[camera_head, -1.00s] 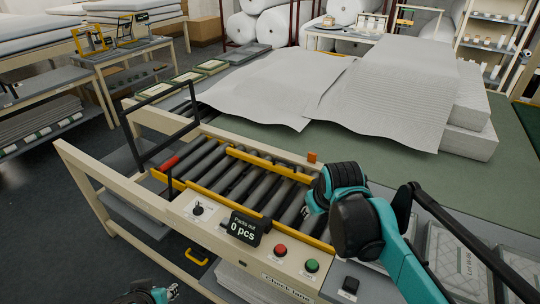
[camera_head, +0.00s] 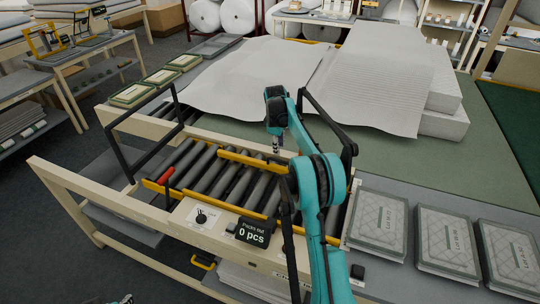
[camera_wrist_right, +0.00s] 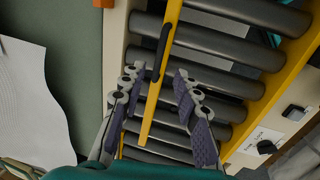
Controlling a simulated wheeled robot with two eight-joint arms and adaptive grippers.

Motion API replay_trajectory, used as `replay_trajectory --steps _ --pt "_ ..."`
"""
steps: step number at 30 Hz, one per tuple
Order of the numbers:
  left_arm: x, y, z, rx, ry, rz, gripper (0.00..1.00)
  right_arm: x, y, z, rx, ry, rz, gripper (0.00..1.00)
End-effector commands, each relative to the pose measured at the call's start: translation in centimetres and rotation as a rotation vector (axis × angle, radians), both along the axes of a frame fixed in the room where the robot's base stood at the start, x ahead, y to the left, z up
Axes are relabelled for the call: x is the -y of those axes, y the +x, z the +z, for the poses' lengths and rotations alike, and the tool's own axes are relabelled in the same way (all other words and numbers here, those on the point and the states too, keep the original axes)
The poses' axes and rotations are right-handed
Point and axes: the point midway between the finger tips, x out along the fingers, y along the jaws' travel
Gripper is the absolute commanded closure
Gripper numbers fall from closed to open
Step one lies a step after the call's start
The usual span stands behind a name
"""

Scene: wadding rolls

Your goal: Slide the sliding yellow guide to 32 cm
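The sliding yellow guide (camera_head: 240,160) lies across the far side of the dark rollers in the head view. In the right wrist view the yellow guide (camera_wrist_right: 171,20) runs down between my fingers and carries a black grip (camera_wrist_right: 163,48). My right gripper (camera_wrist_right: 157,78) is open, with one finger on each side of the guide and visible gaps. In the head view my right gripper (camera_head: 276,146) hangs over the guide, partly hidden by my arm. My left gripper (camera_head: 124,300) barely shows at the bottom edge. No centimetre scale is readable.
A second yellow rail (camera_head: 180,198) runs along the near side of the rollers (camera_head: 205,168). A red handle (camera_head: 166,176) and a "0 pcs" display (camera_head: 252,232) stand beside them. White sheets (camera_head: 260,80) cover the table behind. Packed grey pads (camera_head: 378,222) lie at right.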

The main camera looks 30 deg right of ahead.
Motion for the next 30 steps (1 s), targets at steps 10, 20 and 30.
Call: replay_trajectory --steps 10,20,30 --pt "0.0 0.0 -1.0 0.0 0.0 0.0 0.68 0.8 0.7 -5.2 -0.001 -0.001 0.001 0.68" --pt "0.0 0.0 -1.3 0.0 0.0 0.0 0.68 1.2 1.0 -7.6 0.0 0.0 0.0 0.68" --pt "0.0 0.0 -1.3 0.0 0.0 0.0 0.68 1.2 1.0 -7.6 0.0 0.0 0.0 1.0"
